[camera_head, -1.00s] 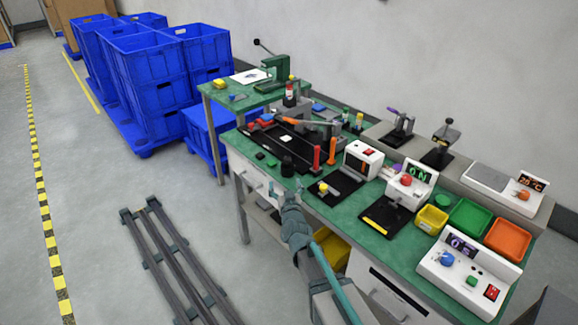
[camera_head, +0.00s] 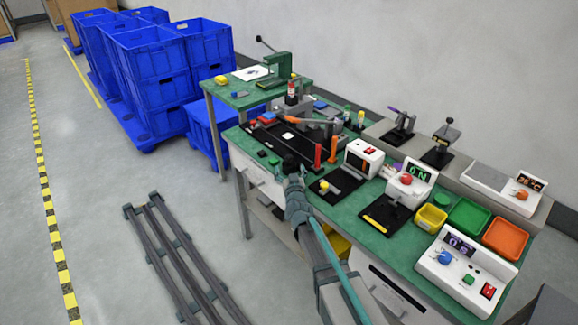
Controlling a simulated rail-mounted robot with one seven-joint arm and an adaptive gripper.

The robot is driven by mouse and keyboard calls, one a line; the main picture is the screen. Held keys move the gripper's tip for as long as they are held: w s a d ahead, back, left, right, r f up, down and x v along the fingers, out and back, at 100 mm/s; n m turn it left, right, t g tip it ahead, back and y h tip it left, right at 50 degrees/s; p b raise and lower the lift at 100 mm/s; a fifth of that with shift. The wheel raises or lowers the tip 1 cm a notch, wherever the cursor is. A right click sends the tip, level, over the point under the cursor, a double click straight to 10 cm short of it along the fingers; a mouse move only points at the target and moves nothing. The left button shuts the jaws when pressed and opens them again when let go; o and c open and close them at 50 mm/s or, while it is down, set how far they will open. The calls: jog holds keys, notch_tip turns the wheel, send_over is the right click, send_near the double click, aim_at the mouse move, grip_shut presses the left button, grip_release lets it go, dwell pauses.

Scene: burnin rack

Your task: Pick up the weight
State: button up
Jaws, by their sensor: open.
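A small dark black object, which looks like the weight (camera_head: 290,162), stands on the green bench top (camera_head: 350,212) near its front edge, left of the red-orange handles. My gripper (camera_head: 292,180) is open, with its fingertips just in front of the weight and overlapping its lower part in the picture. I cannot tell whether they touch it. My arm reaches up from the lower right, in front of the bench's drawer.
Small green pieces (camera_head: 268,159) lie to the left. Blue crates (camera_head: 150,75) stand on the floor.

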aim_at(290, 170)
jog(key=x, duration=0.3)
jog(key=shift+r, duration=0.1)
grip_shut()
dwell(0.4)
